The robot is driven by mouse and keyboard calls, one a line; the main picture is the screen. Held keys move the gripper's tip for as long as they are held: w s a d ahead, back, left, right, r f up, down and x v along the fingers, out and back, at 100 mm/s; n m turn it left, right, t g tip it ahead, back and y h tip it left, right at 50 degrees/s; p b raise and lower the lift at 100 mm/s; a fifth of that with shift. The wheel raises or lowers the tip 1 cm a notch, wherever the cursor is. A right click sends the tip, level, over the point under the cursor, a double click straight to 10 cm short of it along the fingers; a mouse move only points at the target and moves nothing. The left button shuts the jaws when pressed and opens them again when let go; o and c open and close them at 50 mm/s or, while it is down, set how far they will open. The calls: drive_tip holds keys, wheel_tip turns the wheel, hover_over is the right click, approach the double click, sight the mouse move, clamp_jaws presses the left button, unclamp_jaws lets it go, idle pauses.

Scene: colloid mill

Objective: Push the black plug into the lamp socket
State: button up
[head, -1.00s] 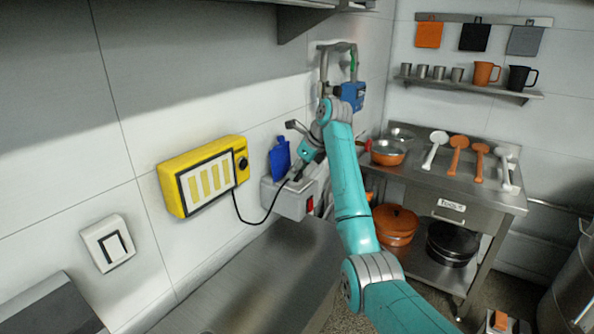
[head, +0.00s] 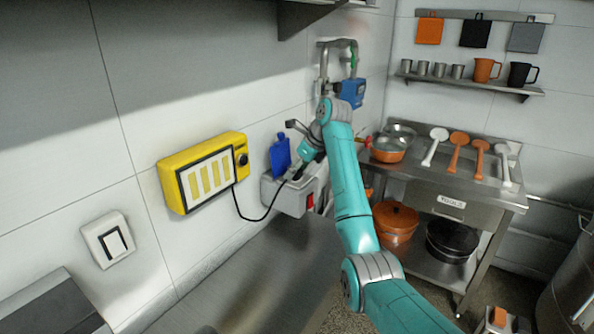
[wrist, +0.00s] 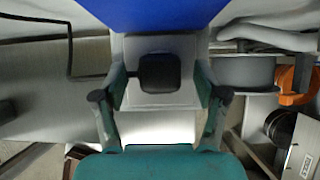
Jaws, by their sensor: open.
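The yellow lamp (head: 174,192) is on the wall at left, and a black cable (head: 243,217) hangs from it to the grey socket box (head: 287,201). In the wrist view, the black plug (wrist: 158,72) is against the pale face of the grey socket box (wrist: 160,100), with its cable leaving to the left. How deep the plug sits cannot be told. My gripper (wrist: 160,84) is open, its two fingers on either side of the plug with gaps. In the head view, my gripper (head: 299,172) is at the top of the box, and the plug is mostly hidden there.
A blue flask-shaped object (head: 280,154) is on the wall just behind the socket box. A white wall switch (head: 107,240) is at lower left. A steel counter (head: 262,275) lies below, mostly bare. A steel trolley (head: 455,190) with pots and utensils stands at right.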

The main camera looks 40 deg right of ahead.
wheel_tip(320, 180, up, 10)
idle(0.5)
idle(0.5)
